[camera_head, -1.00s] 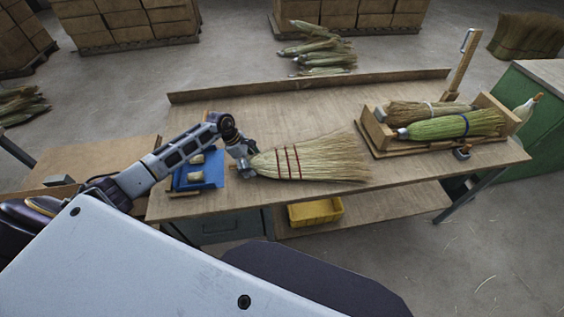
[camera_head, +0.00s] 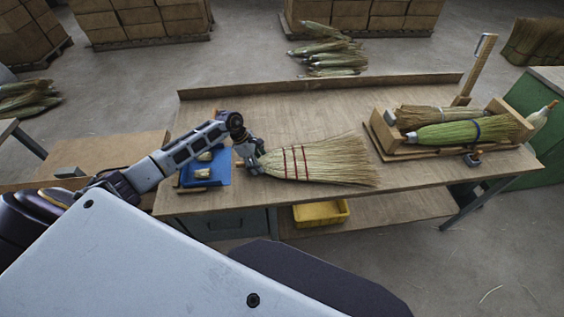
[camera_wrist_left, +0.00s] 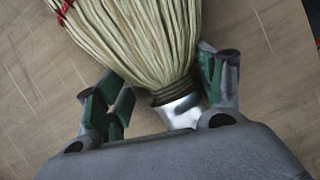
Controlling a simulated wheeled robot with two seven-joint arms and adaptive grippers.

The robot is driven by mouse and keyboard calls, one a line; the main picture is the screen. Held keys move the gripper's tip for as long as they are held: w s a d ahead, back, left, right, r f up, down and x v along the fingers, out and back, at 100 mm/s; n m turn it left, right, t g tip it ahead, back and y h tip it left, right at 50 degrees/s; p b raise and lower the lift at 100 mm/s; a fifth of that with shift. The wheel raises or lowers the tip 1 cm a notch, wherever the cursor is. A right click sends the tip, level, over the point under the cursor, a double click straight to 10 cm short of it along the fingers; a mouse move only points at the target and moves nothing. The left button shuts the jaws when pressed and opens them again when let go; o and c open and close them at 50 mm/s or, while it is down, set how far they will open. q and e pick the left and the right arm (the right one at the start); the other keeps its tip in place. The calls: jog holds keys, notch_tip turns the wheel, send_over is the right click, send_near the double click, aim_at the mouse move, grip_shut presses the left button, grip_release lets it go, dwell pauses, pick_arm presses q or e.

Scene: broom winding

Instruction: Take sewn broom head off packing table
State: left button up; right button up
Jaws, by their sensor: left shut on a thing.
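The sewn broom head (camera_head: 325,162) lies on the packing table (camera_head: 285,112), its bristles fanned to the right and red stitching across its shoulder. My left gripper (camera_head: 250,155) is shut on its narrow metal-capped neck end. In the left wrist view the broom head (camera_wrist_left: 140,40) runs up from between the green-padded fingers of my left gripper (camera_wrist_left: 165,95), with the silver cap near the palm. My right gripper is in neither view.
A blue mat (camera_head: 207,170) with small pale pieces lies left of the gripper. A wooden cradle (camera_head: 383,132) at the right holds two bundles. A yellow bin (camera_head: 320,213) sits on the lower shelf. A raised strip (camera_head: 320,84) runs along the table's back edge.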

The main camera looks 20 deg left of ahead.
pick_arm(q)
jog(key=shift+r, duration=0.1)
jog(key=shift+r, duration=0.8)
grip_shut()
notch_tip(320, 180, up, 8)
jog(key=shift+f+b, duration=0.25)
jog(key=shift+b, duration=0.6)
jog(key=shift+r, duration=0.4)
